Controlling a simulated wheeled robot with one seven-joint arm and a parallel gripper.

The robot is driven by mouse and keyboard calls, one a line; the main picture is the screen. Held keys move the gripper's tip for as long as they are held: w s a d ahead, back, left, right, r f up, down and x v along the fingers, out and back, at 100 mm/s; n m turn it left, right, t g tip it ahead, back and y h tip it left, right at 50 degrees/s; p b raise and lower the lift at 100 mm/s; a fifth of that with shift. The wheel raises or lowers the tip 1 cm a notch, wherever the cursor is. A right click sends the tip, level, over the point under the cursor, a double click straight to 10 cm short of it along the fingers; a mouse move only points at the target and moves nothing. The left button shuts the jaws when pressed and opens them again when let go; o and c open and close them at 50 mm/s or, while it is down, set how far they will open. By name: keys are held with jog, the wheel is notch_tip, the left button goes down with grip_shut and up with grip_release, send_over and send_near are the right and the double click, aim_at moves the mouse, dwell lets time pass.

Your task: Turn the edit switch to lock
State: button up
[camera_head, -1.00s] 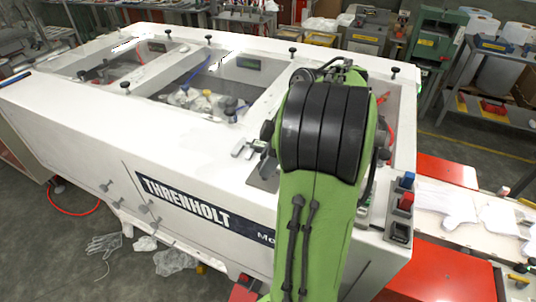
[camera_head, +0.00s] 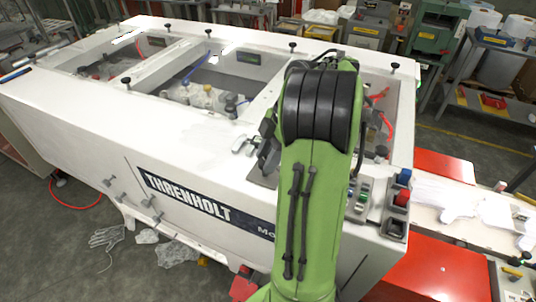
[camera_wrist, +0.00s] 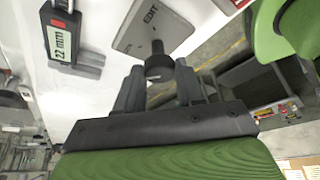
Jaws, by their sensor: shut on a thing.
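The edit switch has a grey plate (camera_wrist: 152,28) marked EDIT in the wrist view, with a round black knob (camera_wrist: 158,64) standing out from it. My gripper (camera_wrist: 158,76) has its two grey fingers on either side of the knob and is shut on it. The fingers hide part of the knob, and I cannot read a lock mark. In the head view my green arm hides the switch and the fingers.
A gauge reading 22 mm (camera_wrist: 62,38) sits left of the plate. The white THRENHOLT machine (camera_head: 120,115) has open wells on top. Blue and red buttons (camera_head: 402,188) are at its right corner. White gloves (camera_head: 455,200) lie on the conveyor at right.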

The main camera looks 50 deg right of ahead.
jog(key=o, duration=1)
jog(key=shift+o, duration=0.2)
jog(key=p+v, duration=0.5)
jog(key=v, duration=0.2)
jog(key=shift+r, duration=0.25)
jog(key=shift+d, duration=0.1)
